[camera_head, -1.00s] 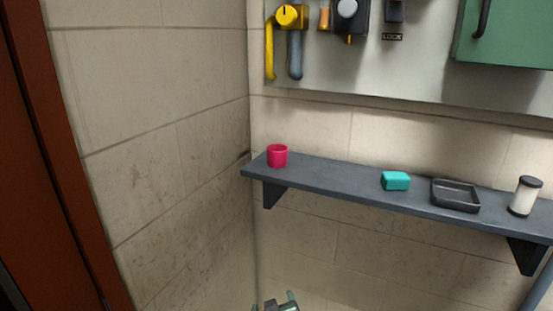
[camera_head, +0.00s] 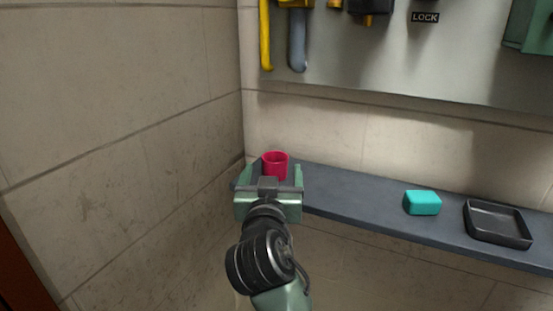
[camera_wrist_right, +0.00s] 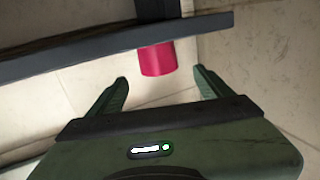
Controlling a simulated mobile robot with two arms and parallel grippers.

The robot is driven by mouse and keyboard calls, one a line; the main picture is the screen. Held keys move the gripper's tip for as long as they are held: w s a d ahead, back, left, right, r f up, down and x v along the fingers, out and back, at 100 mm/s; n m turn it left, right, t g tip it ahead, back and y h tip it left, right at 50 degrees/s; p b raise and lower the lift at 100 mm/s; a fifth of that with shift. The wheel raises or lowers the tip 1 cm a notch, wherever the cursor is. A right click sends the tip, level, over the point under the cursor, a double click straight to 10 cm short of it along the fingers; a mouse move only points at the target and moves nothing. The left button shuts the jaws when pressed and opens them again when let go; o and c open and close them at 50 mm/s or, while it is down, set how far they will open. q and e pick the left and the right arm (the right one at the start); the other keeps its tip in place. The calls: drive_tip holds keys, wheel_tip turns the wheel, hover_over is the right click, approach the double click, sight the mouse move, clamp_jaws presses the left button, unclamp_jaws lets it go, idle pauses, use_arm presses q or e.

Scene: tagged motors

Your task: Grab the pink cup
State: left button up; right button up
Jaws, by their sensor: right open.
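The pink cup (camera_head: 275,163) stands upright at the left end of the dark shelf (camera_head: 350,196), near the wall corner. My right gripper (camera_head: 270,178) is open and in front of the cup, with its jaws on either side of the cup's outline. Its lower part is hidden by the gripper in the head view. In the right wrist view the cup (camera_wrist_right: 157,58) shows against the shelf edge, just beyond and between the two spread fingertips, apparently not gripped. My left gripper is not in view.
A teal block (camera_head: 422,203) and a dark tray (camera_head: 498,224) sit further right on the shelf. The shelf between cup and block is clear. A wall panel (camera_head: 400,65) with yellow and grey pipes is above. The left wall is close to the cup.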

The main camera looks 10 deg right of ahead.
sight(274, 166)
drive_tip(key=shift+w+d+r, duration=0.1)
drive_tip(key=shift+w+r, duration=0.05)
drive_tip(key=shift+w, duration=0.3)
drive_tip(key=shift+w+p, duration=0.3)
drive_tip(key=shift+p, duration=0.05)
drive_tip(key=shift+w+d+r+p, duration=0.15)
drive_tip(key=shift+w+r+p, duration=0.05)
drive_tip(key=shift+w+p, duration=0.3)
drive_tip(key=w, duration=0.1)
drive_tip(key=w+p, duration=0.1)
drive_tip(key=w+f+p, duration=0.1)
drive_tip(key=w, duration=0.1)
drive_tip(key=shift+d, duration=0.35)
drive_tip(key=shift+w+d, duration=0.1)
drive_tip(key=shift+w, duration=0.2)
drive_tip(key=shift+w+f, duration=0.1)
drive_tip(key=c, duration=1.4)
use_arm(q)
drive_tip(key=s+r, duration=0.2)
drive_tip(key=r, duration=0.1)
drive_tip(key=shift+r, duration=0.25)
use_arm(e)
drive_tip(key=shift+c, duration=0.2)
